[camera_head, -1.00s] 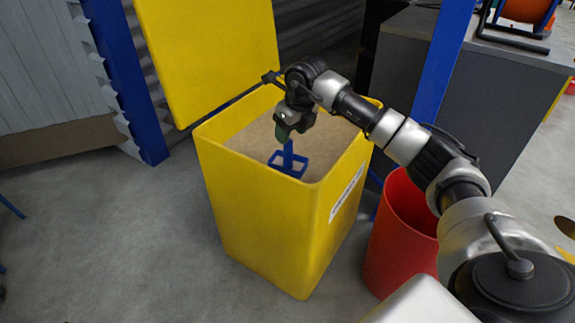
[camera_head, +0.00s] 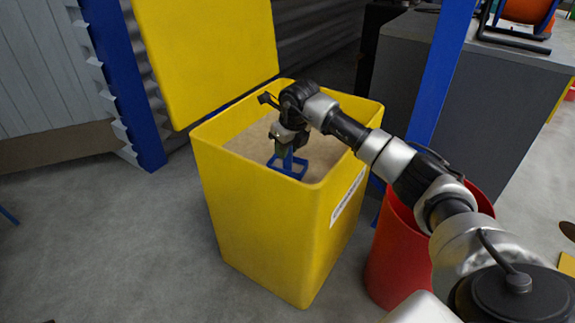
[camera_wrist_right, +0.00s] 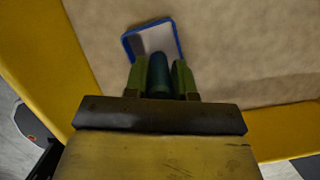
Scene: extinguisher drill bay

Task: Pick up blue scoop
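The blue scoop (camera_head: 289,170) rests on the sand in the yellow bin, its open-topped pan low and its handle standing up. My right gripper (camera_head: 285,152) is directly over it, around the handle, pointing down. In the right wrist view the green fingers of my right gripper (camera_wrist_right: 160,78) stand on both sides of the dark blue handle. I see no clear gap, but cannot tell whether they press on it. The pan of the scoop (camera_wrist_right: 180,42) shows beyond the fingertips as a blue rim around a pale inside. My left gripper is not in view.
The yellow bin (camera_head: 262,225) has tall walls around the sand (camera_head: 240,146), and its lid (camera_head: 205,60) stands open behind. A red bucket (camera_head: 392,262) is close on the right. A blue post (camera_head: 436,70) and grey cabinet (camera_head: 495,100) stand behind it. Floor at left is clear.

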